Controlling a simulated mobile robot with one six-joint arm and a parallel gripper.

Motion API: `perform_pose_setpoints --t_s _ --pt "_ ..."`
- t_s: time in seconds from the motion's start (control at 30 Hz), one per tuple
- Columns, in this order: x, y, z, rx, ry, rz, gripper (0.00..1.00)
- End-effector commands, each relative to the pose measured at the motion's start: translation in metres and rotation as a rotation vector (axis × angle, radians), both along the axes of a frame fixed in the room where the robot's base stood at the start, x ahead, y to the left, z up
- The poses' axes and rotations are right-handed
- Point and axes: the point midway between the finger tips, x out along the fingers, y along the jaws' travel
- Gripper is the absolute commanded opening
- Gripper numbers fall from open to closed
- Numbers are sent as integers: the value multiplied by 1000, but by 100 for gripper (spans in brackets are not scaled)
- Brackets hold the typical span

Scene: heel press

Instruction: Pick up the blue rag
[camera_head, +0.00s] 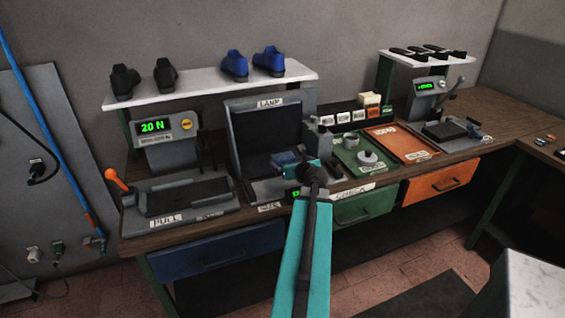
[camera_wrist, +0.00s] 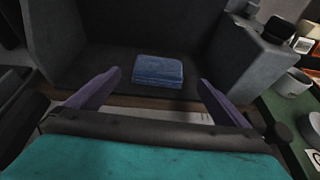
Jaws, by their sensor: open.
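The blue rag (camera_wrist: 158,71) is a folded stack lying on the dark floor of the lamp box, shown between my fingers in the wrist view. In the head view the rag (camera_head: 284,158) shows inside the box marked LAMP (camera_head: 270,102), partly hidden by my wrist. My gripper (camera_wrist: 160,88) is open and empty, with its two purple fingers apart. The rag lies beyond the fingertips, roughly centred between them, and I see no contact. In the head view my arm hides the fingers.
The lamp box's side walls (camera_wrist: 55,40) stand left and right of the rag. A green tray (camera_head: 352,158) with a round metal part and an orange tray (camera_head: 402,142) lie to the right. A pull tester (camera_head: 165,145) stands left. Shoes (camera_head: 235,64) sit on a shelf above.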

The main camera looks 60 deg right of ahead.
Motion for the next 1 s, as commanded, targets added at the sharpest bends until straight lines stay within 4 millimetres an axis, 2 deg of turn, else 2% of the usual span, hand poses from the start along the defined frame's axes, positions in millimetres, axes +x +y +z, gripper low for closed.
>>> perform_pose_setpoints --t_s 0.2,0.73,1.0 --pt "12 -9 -5 1 0 2 100" --pt "16 -11 -7 1 0 2 100" --pt "31 -22 -15 2 1 3 100"
